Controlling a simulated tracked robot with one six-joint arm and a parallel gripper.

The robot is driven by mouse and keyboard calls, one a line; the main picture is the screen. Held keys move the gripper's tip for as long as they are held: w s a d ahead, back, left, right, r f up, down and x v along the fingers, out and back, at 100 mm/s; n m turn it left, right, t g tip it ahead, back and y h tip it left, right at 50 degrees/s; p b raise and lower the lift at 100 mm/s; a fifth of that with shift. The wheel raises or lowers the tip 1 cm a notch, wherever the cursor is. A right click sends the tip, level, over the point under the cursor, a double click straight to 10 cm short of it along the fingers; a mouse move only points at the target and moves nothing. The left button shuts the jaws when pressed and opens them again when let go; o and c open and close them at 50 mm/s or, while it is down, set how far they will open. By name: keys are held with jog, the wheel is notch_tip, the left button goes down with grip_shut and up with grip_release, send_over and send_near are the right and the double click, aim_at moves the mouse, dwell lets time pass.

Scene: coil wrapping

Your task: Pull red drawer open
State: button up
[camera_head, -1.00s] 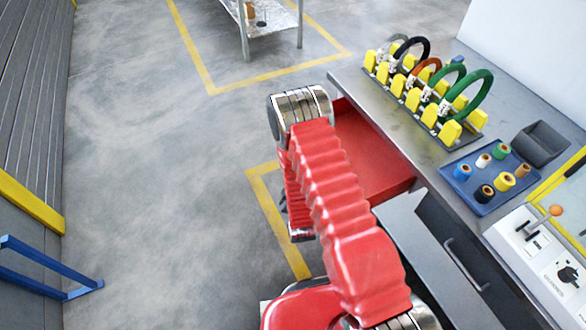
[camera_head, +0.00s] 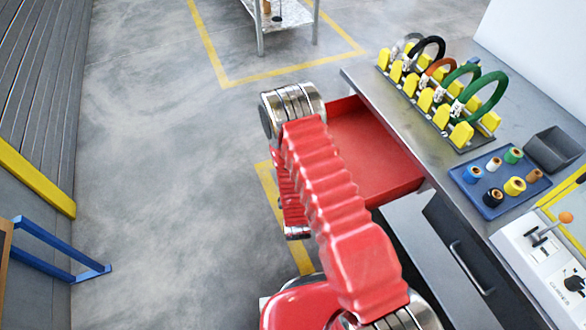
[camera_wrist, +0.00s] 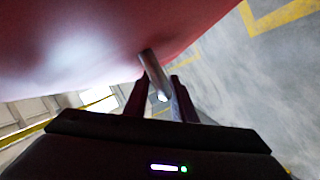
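The red drawer (camera_head: 380,155) stands open from the workbench in the head view, with its empty-looking inside showing in part. My red arm covers its near left side. In the wrist view the red drawer front (camera_wrist: 90,50) fills the upper left. A metal handle (camera_wrist: 153,68) sticks out from it and lies between the two dark fingers of my gripper (camera_wrist: 160,82), which appear closed about it. My gripper is hidden behind my arm in the head view.
The workbench (camera_head: 420,140) carries a yellow rack of coils (camera_head: 440,100), a blue tray of tape rolls (camera_head: 490,195), a dark bin (camera_head: 553,147) and a control box (camera_head: 540,250). A grey drawer (camera_head: 465,255) sits below. Floor to the left is clear up to a blue frame (camera_head: 60,250).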

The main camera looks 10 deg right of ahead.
jog(key=shift+o, duration=0.4)
jog(key=shift+s, duration=0.15)
jog(key=shift+s, duration=0.2)
jog(key=v, duration=1.3)
jog(key=shift+r, duration=0.1)
